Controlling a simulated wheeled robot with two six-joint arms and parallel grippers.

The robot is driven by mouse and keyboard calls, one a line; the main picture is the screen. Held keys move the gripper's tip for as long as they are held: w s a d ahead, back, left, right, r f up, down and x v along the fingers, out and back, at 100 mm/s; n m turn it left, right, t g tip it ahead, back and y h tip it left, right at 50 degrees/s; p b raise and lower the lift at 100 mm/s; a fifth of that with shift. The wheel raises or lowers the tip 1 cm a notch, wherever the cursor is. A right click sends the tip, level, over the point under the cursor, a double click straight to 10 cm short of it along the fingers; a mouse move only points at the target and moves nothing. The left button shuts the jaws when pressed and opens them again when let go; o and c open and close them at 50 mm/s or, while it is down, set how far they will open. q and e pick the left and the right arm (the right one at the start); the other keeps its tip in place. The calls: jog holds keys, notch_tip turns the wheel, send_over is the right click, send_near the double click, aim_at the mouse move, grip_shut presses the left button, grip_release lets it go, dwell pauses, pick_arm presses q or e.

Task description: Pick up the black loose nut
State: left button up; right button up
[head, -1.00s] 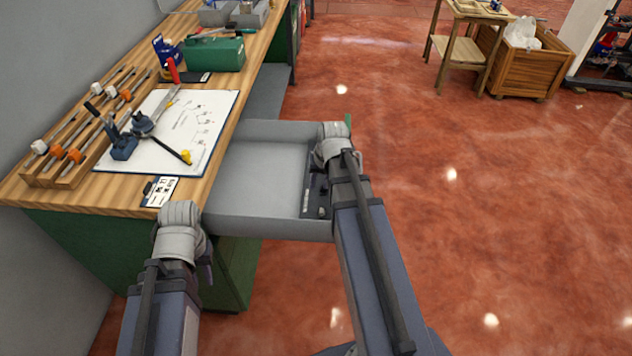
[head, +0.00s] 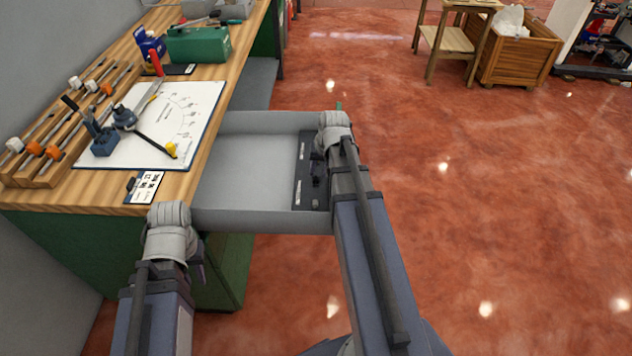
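I cannot make out the black loose nut; it may be too small or hidden. An open grey drawer (head: 245,170) sticks out from the bench. A black holder strip (head: 303,185) with small dark parts lies along its right side, partly covered by my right arm. My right wrist (head: 335,135) is over the drawer's right edge, and its fingers are hidden behind it. My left wrist (head: 170,230) is by the bench's front corner, left of the drawer. Only a dark bit of its gripper shows, so its opening cannot be told.
The wooden workbench (head: 110,190) holds a drawing board (head: 195,110), a tool rack (head: 55,145), a green toolbox (head: 198,45) and a small printed card (head: 146,187). A wooden crate (head: 515,55) and a stand (head: 450,40) are far off. The red floor on the right is clear.

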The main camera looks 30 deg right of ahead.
aim_at(316, 181)
jog(key=b+x, duration=0.4)
jog(key=x, duration=0.1)
jog(key=shift+w+d, duration=0.15)
jog(key=shift+r, duration=0.1)
grip_shut()
